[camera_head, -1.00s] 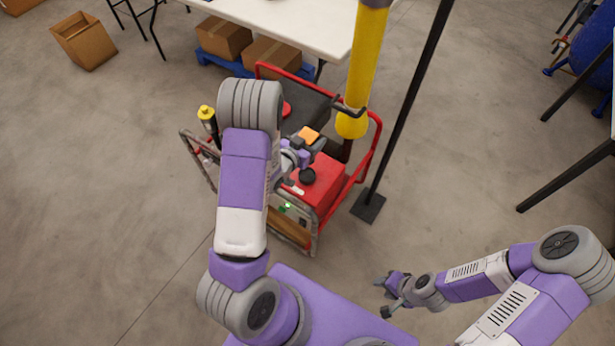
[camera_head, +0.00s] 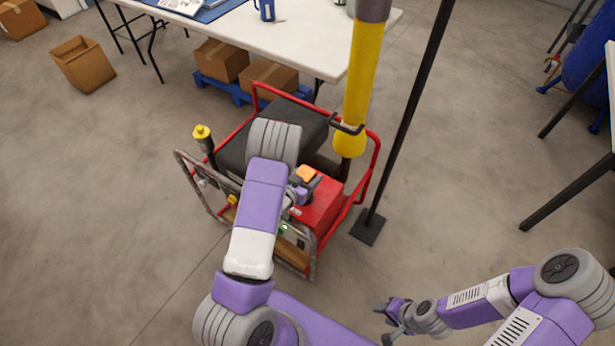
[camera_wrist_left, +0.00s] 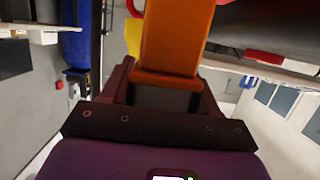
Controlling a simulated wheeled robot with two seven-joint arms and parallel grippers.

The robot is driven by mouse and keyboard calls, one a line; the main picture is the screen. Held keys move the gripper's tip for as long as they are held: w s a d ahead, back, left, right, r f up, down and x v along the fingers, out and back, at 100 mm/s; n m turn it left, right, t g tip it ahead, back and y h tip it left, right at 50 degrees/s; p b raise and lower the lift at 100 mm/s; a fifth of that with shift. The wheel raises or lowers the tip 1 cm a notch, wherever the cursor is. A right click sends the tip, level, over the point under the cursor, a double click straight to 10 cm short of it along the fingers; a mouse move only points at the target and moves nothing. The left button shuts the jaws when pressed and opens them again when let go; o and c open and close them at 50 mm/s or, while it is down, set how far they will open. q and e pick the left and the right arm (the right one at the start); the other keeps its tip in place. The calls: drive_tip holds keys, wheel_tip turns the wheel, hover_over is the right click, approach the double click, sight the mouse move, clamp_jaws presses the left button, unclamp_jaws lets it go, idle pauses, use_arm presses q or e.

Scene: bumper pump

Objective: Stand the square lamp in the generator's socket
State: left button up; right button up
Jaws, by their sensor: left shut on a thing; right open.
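An orange block-shaped thing, which I take for the square lamp (camera_head: 306,174), is held in my left gripper (camera_head: 305,186). In the left wrist view the orange lamp (camera_wrist_left: 176,45) stands out between the dark jaws, which are shut on it. The generator (camera_head: 322,207) has a red tank, a black top and a tubular frame. My left gripper and the lamp are over its red tank; the gap between them is unclear. I cannot make out the socket. My right gripper (camera_head: 386,322) is open and empty, low at the right, away from the generator.
A yellow hose (camera_head: 360,90) hangs down at the generator's back right, near a black pole (camera_head: 405,120). A yellow-topped black post (camera_head: 201,132) stands at its left. A white table (camera_head: 300,45) is behind, with cardboard boxes (camera_head: 222,60) beneath.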

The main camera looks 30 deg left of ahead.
use_arm(q)
drive_tip(key=o, duration=1.3)
drive_tip(key=shift+s+r, duration=0.1)
drive_tip(key=shift+s, duration=0.05)
drive_tip(key=p+v, duration=0.2)
drive_tip(key=v, duration=0.9)
drive_tip(key=shift+s+r+p, duration=0.1)
drive_tip(key=shift+s+p, duration=0.2)
drive_tip(key=shift+p, duration=0.05)
